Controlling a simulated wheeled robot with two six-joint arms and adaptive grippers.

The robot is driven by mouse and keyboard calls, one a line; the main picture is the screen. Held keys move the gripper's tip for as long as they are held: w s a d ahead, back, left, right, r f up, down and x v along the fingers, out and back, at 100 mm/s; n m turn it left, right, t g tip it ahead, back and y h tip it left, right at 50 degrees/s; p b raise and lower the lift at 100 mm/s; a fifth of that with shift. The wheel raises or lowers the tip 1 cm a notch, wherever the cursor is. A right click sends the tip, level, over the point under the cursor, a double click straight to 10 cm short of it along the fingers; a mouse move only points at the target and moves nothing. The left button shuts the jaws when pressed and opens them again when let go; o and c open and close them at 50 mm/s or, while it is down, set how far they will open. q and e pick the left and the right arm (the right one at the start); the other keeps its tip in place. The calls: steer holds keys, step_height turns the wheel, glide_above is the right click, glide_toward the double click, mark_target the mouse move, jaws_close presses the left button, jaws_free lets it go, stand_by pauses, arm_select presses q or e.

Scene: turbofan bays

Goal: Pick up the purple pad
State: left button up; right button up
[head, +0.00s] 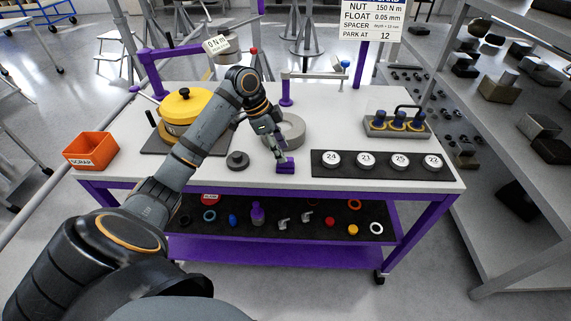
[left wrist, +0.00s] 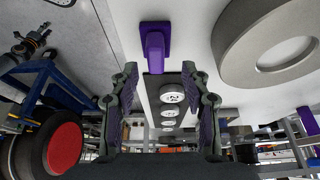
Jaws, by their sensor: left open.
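The purple pad (head: 286,167) is a small purple block near the front edge of the white bench top. In the left wrist view the purple pad (left wrist: 155,45) shows at the top centre, with a flat base and a raised narrower part, beyond the tips of the fingers. My left gripper (head: 272,153) is just above and to the left of the pad in the head view. Its fingers (left wrist: 160,85) stand apart with nothing between them, one to each side of the pad's line. Whether a fingertip touches the pad cannot be told. My right gripper is not in view.
A black strip (head: 320,169) with several numbered white discs lies right of the pad. A grey ring (head: 292,128) lies behind it and a dark grey knob-like part (head: 237,160) to its left. A yellow pot (head: 187,110) and an orange scrap bin (head: 91,150) are farther left.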

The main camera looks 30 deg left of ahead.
mark_target(285, 164)
arm_select(q)
steer(key=x, duration=0.3)
steer(key=shift+s+d, duration=0.1)
steer(key=shift+s, duration=0.2)
steer(key=shift+w+d+f, duration=0.15)
steer(key=shift+w+f, duration=0.05)
steer(key=shift+f, duration=0.35)
steer(key=shift+s, duration=0.1)
steer(key=shift+c, duration=1.3)
jaws_close()
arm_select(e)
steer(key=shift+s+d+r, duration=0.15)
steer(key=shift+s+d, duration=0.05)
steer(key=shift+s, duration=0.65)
